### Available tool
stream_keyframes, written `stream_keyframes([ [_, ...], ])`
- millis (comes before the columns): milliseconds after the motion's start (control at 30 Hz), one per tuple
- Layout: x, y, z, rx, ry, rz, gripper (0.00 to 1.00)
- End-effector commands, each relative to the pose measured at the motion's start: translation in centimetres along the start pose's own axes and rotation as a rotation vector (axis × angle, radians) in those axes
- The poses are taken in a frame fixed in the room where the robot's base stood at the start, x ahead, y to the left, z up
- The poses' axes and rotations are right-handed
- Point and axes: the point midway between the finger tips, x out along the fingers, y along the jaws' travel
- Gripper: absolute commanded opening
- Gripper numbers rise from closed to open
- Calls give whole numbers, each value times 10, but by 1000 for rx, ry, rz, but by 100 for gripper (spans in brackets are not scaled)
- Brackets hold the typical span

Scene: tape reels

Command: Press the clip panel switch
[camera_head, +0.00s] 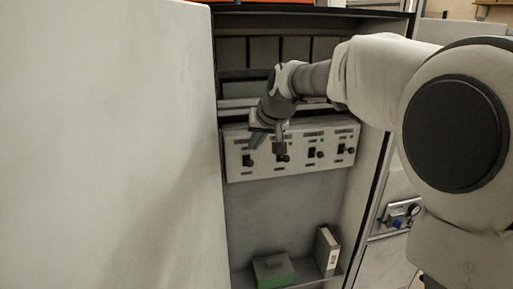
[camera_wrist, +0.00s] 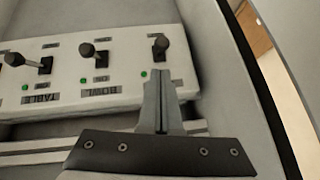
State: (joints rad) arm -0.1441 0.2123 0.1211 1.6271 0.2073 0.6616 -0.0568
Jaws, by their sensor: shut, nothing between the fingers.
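A light panel (camera_head: 296,168) with a row of lever switches is mounted inside the open cabinet. It also shows upside down in the wrist view (camera_wrist: 65,75), where labels reading TABLE and BOWL can be made out. No label reading CLIP is legible. The end switch (camera_wrist: 160,45), leftmost in the head view (camera_head: 247,160), has its label partly hidden by my fingers. My gripper (camera_wrist: 158,76) is shut and empty, its fingertips over the panel beside that end switch and its green light (camera_wrist: 143,73). I cannot tell whether the fingertips touch the panel.
The neighbouring BOWL switch (camera_wrist: 90,50) and TABLE switch (camera_wrist: 37,64) stick out close by. A large pale surface (camera_head: 105,140) fills the left of the head view. A green-and-grey box (camera_head: 272,270) and a white binder (camera_head: 327,250) stand on the shelf below. The space between is clear.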

Motion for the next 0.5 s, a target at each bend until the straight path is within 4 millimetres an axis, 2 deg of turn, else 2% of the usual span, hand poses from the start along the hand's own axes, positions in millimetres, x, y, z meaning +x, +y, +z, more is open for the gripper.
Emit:
stream_keyframes([
  [200, 14, 0, 14, -1, 1, 0, 0],
  [500, 16, 0, 16, -1, 2, 0, 0],
])
